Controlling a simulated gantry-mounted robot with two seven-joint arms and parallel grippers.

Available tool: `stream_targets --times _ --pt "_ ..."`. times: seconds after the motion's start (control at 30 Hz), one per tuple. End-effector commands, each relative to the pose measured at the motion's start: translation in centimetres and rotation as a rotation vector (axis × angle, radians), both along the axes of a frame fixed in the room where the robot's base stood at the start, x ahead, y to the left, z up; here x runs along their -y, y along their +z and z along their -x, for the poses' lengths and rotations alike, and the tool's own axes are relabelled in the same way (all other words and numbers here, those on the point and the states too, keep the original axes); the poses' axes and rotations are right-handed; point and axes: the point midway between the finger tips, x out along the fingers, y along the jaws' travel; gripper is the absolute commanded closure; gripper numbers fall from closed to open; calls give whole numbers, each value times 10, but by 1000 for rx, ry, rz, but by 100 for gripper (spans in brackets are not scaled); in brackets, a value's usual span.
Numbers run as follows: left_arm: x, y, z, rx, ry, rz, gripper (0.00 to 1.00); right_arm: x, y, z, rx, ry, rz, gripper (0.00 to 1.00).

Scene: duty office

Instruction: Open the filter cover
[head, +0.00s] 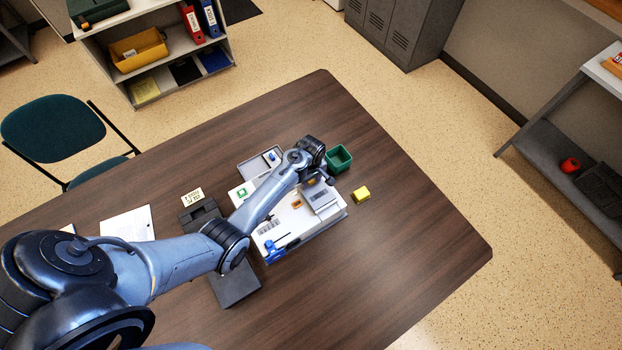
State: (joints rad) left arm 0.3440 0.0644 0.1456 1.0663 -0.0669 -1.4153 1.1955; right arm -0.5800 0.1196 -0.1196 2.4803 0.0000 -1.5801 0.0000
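A white panel device (312,227) lies on the wooden table. On its right part is a grey louvred box (320,198), which looks like the filter cover. I cannot tell for sure whether it is open or shut. My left arm reaches over the device from the lower left. My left gripper (326,180) is at the upper edge of this grey box, small and partly hidden by its own wrist. I cannot tell if it touches the box or whether its fingers are apart. My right gripper is not in view.
A green open bin (338,159) and a yellow block (361,195) stand right of the device. A grey tray (251,166) adjoins its upper left. A blue valve-like part (273,250) is at its lower left. The table's right side is clear.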

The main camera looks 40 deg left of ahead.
Motion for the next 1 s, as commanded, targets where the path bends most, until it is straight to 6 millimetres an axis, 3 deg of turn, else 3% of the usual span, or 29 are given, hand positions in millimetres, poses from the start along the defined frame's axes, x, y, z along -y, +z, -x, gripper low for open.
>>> stream_targets --times 0.03,0.3,0.53,0.63,1.0 --pt "0 0 0 0 0 0 61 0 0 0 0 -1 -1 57" --pt "0 0 0 0 0 0 100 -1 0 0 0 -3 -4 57" --pt "-1 0 0 -1 0 0 100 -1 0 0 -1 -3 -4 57" --pt "-9 0 -3 0 2 -1 100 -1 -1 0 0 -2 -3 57" --pt "-93 -3 -27 -1 3 -1 100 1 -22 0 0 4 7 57"
